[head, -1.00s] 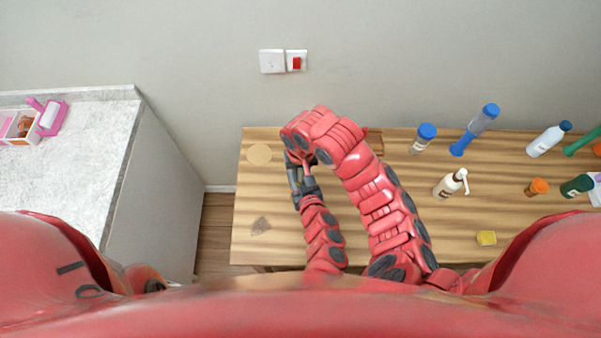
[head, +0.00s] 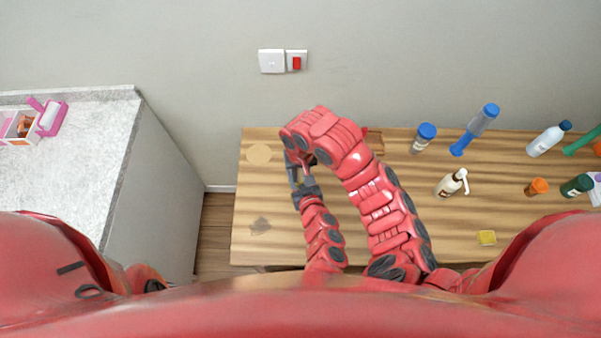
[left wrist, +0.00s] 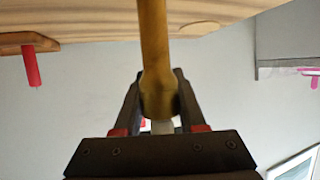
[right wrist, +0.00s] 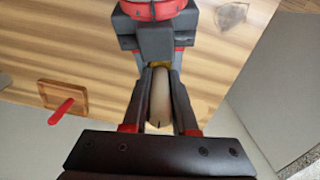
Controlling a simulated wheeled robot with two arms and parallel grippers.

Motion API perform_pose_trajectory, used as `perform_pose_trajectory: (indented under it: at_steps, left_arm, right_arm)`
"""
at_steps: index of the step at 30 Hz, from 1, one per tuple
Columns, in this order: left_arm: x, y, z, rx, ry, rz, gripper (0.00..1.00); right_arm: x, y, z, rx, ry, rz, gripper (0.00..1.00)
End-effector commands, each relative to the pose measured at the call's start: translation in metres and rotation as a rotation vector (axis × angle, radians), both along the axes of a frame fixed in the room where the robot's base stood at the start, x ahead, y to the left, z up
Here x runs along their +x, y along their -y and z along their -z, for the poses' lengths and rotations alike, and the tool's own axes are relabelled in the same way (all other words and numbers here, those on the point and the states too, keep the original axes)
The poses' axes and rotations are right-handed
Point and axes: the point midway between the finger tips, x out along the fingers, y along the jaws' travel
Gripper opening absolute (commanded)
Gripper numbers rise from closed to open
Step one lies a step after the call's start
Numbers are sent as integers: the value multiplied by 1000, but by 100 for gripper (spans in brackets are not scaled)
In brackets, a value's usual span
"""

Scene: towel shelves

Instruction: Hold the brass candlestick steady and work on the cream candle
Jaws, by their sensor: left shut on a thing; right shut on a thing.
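The brass candlestick (left wrist: 154,45) stands between the fingers of my left gripper (left wrist: 157,88), which is shut on it in the left wrist view. A small pale bit shows below its end there. The cream candle (right wrist: 160,98) lies between the fingers of my right gripper (right wrist: 158,75), which is shut on it. In the right wrist view, a sliver of brass shows beyond the candle, in front of my left gripper (right wrist: 156,40). In the head view, my right gripper (head: 300,175) meets my left gripper (head: 309,188). The arms hide most of candlestick and candle there.
A red stick (right wrist: 62,111) stands in a square wooden tray (right wrist: 50,93) on the wooden table (head: 270,220). A pump bottle (head: 450,184), a blue-capped jar (head: 423,138) and several other bottles stand to the right. The table's left part is mostly clear.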

Motion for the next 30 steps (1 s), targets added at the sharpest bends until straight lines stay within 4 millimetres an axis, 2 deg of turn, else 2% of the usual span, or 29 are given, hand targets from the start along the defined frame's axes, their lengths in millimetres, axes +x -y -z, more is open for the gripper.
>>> perform_pose_trajectory:
  at_steps: [13, 14, 19, 30]
  left_arm:
    - [0, 0, 0, 0, 1, 0, 0]
    - [0, 0, 0, 0, 1, 0, 0]
    - [0, -1, 0, 1, 1, -1, 0]
    - [1, -2, -1, 1, 2, -4, 0]
  right_arm:
    - [0, 0, 11, 1, -1, -1, 0]
    - [0, 0, 11, 1, -1, -1, 32]
    - [0, 0, 11, -1, -1, 0, 61]
    - [0, 2, 11, -4, -1, 3, 61]
